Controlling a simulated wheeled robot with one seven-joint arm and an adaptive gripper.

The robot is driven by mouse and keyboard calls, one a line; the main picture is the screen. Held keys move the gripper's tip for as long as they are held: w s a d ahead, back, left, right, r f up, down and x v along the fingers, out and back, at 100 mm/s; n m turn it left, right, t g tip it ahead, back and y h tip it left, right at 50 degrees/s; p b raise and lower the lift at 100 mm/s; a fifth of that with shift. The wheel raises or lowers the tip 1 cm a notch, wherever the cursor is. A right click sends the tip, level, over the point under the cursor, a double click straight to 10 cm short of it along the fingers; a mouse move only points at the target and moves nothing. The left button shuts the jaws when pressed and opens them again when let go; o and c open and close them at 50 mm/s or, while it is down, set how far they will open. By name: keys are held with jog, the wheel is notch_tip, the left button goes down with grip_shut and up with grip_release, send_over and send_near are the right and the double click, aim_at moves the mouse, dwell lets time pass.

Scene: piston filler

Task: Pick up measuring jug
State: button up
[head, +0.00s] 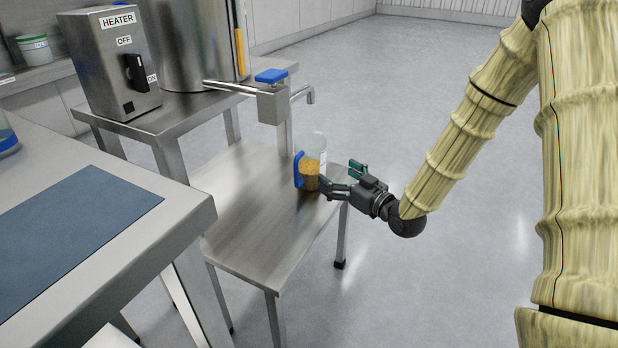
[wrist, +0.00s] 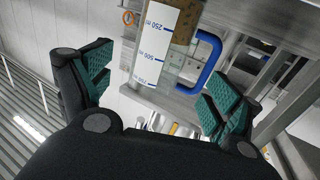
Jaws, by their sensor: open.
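The measuring jug (head: 312,158) stands upright on the low steel table, below the tap. It is clear, with a blue handle on its left and a golden-brown grainy-looking content in its lower part. In the wrist view the jug (wrist: 158,45) shows its white scale strip and blue handle between and beyond the fingers. My gripper (head: 326,187) is at the jug's right side, low down near the content. In the wrist view my gripper (wrist: 155,88) is open, one finger to each side of the jug. Whether a finger touches it I cannot tell.
The low steel table (head: 250,235) is otherwise bare. A tap with a blue lever (head: 271,76) reaches out above the jug. A heater box (head: 112,62) and a steel vessel (head: 196,45) stand behind. A worktop with a blue mat (head: 75,235) is at left. Open floor lies right.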

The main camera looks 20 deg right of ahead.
aim_at(321, 165)
jog(key=shift+w, duration=0.15)
jog(key=b+x, duration=0.2)
jog(key=x, duration=0.3)
jog(key=shift+w+a+r, duration=0.1)
jog(key=shift+w+a, duration=0.05)
jog(key=shift+w, duration=0.15)
jog(key=shift+w+a+b, duration=0.25)
jog(key=shift+w+b, duration=0.15)
jog(key=shift+b, duration=0.25)
jog(key=b+x, duration=0.2)
jog(key=x, duration=0.2)
jog(key=shift+r, duration=0.1)
jog(key=c, duration=1.2)
